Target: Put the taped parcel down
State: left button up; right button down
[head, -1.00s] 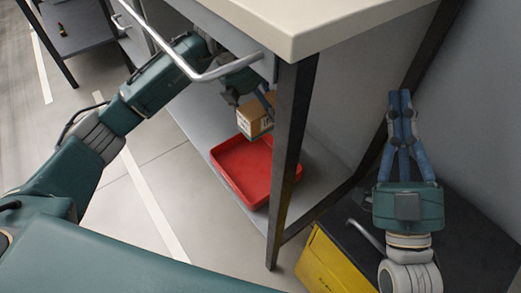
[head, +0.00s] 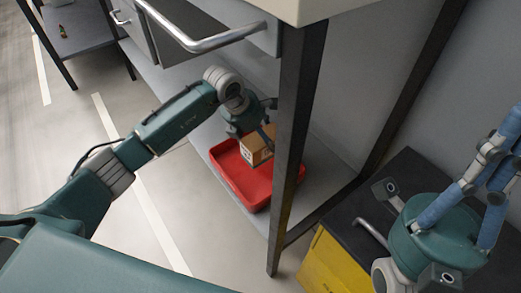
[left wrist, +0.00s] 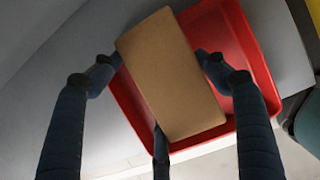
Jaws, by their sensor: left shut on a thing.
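The parcel (head: 256,150) is a small brown box with a pale printed label on its side. It also shows in the left wrist view (left wrist: 172,80), where its plain brown face is seen; I cannot make out tape. My left gripper (head: 264,137) is shut on the parcel, with fingers at its sides in the left wrist view. The parcel is over the red tray (head: 233,180) on the bench's lower shelf, low and tilted; I cannot tell whether it touches the tray floor. My right gripper (head: 502,150) is at the right edge, its fingertips partly cut off.
A dark bench leg (head: 291,150) stands right of the tray, and the bench top (head: 315,8) is above. A metal handle (head: 195,40) sticks out at the bench's front. A yellow cabinet (head: 328,270) with a dark top stands at the right.

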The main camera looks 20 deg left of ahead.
pick_arm(q)
notch_tip(320, 180, down, 6)
jog(key=shift+r+b, duration=0.2)
jog(key=shift+b, duration=0.8)
jog(key=shift+r, duration=0.1)
jog(key=o, duration=1.5)
